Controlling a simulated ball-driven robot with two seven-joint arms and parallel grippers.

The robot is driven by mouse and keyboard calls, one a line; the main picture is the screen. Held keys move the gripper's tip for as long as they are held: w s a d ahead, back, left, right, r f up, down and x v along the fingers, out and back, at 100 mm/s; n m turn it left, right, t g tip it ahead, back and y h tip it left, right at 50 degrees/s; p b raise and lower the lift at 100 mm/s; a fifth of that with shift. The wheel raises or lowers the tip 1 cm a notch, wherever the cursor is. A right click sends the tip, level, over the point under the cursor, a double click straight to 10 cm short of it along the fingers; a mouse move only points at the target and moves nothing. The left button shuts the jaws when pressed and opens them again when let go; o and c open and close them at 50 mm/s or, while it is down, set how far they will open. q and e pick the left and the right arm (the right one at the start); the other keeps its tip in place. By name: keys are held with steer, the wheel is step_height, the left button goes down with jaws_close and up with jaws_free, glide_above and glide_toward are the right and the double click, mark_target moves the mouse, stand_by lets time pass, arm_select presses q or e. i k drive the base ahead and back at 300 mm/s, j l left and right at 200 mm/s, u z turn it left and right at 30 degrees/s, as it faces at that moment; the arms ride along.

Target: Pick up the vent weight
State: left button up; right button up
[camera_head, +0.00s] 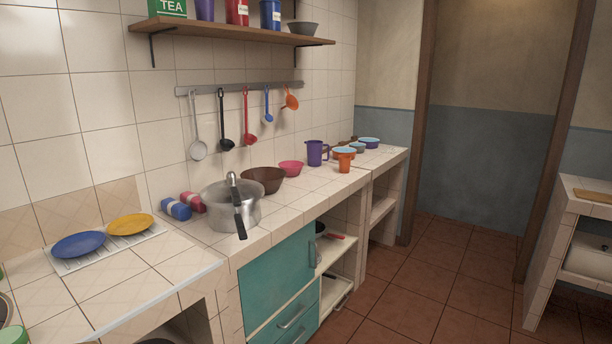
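I cannot make out a vent weight for certain at this distance. A grey metal pot (217,211), which looks like a pressure cooker, stands on the tiled counter near its front edge. A long black handle (239,219) with a grey upper end (232,180) rises at the pot and crosses its front. Whether a small weight sits on or behind the pot is hidden or too small to tell. Neither of my grippers is in view.
Plates (79,245) rest on a left rack. Utensils hang above. The floor (425,280) is clear.

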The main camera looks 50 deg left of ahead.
mark_target(231, 176)
steer(key=i+l+u, duration=0.15)
steer(key=i, duration=0.35)
steer(key=i+l+u, duration=0.2)
steer(key=i, duration=0.35)
